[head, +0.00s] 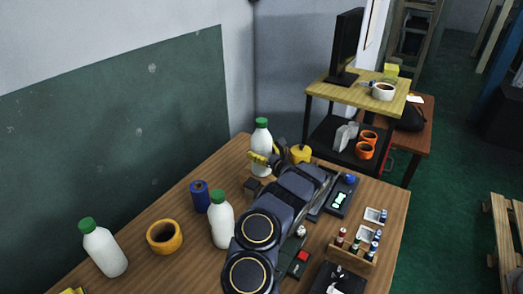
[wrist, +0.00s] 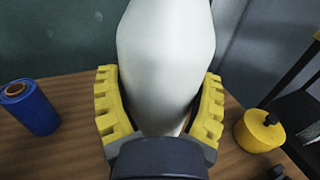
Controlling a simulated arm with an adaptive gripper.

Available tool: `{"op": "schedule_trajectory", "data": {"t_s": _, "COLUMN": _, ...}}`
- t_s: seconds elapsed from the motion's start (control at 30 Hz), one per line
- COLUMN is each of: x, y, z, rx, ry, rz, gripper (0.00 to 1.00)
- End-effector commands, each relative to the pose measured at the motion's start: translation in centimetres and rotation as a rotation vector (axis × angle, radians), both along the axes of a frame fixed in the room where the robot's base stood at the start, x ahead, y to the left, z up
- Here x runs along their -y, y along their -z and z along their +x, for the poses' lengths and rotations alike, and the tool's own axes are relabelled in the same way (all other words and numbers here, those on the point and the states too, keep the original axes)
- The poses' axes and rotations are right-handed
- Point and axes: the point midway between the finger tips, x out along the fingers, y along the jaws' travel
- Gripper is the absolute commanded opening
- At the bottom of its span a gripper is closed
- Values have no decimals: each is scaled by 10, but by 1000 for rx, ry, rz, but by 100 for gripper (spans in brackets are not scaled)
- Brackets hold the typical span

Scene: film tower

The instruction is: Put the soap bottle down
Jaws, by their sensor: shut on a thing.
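A white bottle with a green cap (head: 262,138), the soap bottle, stands upright between the yellow fingers of my gripper (head: 266,157) near the table's far corner. In the wrist view the white bottle body (wrist: 165,60) fills the space between the two ridged fingers of my gripper (wrist: 159,76), which are shut on it from both sides. Its cap is out of that view and its base is partly hidden. I cannot tell whether the base touches the wooden table (head: 160,205).
Two similar bottles, one at left (head: 104,249) and one nearer the middle (head: 221,220), stand on the table. A shelf (head: 340,92) stands behind. Batteries (head: 357,243) are at right.

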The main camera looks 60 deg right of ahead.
Motion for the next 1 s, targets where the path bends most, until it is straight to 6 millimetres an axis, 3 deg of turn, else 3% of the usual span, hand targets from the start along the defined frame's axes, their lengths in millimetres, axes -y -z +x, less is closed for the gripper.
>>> {"op": "schedule_trajectory", "data": {"t_s": 0.07, "x": 0, "y": 1, "z": 0, "rx": 2, "ry": 0, "rz": -2, "gripper": 37}}
{"op": "schedule_trajectory", "data": {"t_s": 0.1, "x": 0, "y": 2, "z": 0, "rx": 1, "ry": 0, "rz": 0, "gripper": 79}}
{"op": "schedule_trajectory", "data": {"t_s": 0.17, "x": 0, "y": 1, "z": 0, "rx": 2, "ry": 0, "rz": -1, "gripper": 100}}
{"op": "schedule_trajectory", "data": {"t_s": 0.53, "x": -1, "y": -1, "z": -5, "rx": 0, "ry": 2, "rz": 0, "gripper": 100}}
{"op": "schedule_trajectory", "data": {"t_s": 1.0, "x": -36, "y": -1, "z": -90, "rx": 6, "ry": 6, "rz": 3, "gripper": 100}}
